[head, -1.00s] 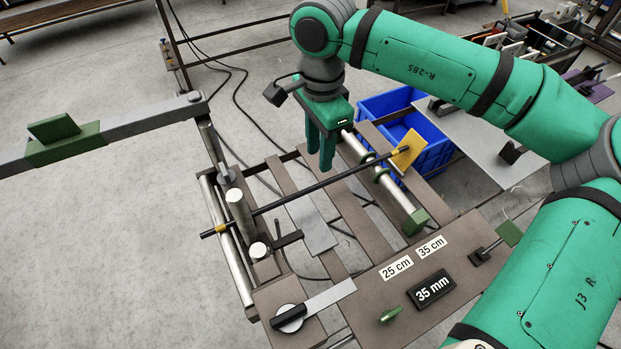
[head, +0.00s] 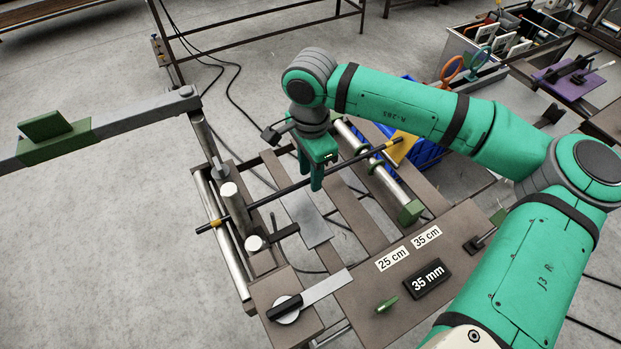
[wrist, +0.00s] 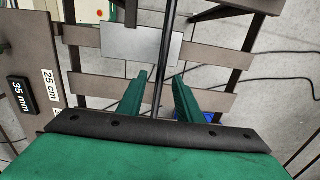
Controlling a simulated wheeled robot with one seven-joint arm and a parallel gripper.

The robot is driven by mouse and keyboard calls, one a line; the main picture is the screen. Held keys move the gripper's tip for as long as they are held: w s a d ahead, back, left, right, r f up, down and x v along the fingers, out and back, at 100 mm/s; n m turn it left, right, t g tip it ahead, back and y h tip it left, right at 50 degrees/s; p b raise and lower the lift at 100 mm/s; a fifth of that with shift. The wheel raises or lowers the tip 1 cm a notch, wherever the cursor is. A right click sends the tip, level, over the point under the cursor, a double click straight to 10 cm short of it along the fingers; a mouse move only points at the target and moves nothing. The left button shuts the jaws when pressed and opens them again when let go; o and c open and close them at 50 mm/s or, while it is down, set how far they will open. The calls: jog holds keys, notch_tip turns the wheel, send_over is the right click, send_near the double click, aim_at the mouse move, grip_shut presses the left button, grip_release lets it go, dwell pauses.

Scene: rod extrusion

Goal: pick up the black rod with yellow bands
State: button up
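The black rod with yellow bands (head: 270,198) lies slantwise across the brown frame in the head view. A yellow band shows near its left end and another near its right end by a yellow plate (head: 400,147). My gripper (head: 310,180) points down over the rod's middle. In the wrist view the rod (wrist: 167,50) runs between the two green fingers of my gripper (wrist: 160,76), with a gap on each side. The gripper is open. I cannot tell exactly how deep the rod sits between the fingers.
The slatted brown frame (head: 357,223) carries metal rollers, posts (head: 233,205) and a black lever (head: 286,305). A "35 mm" block (head: 428,279) sits at the front. A grey arm with a green block (head: 52,138) juts in from the left. A blue bin (head: 425,152) stands behind.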

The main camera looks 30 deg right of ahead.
jog(key=shift+c, duration=0.3)
grip_shut()
jog(key=shift+r, duration=0.1)
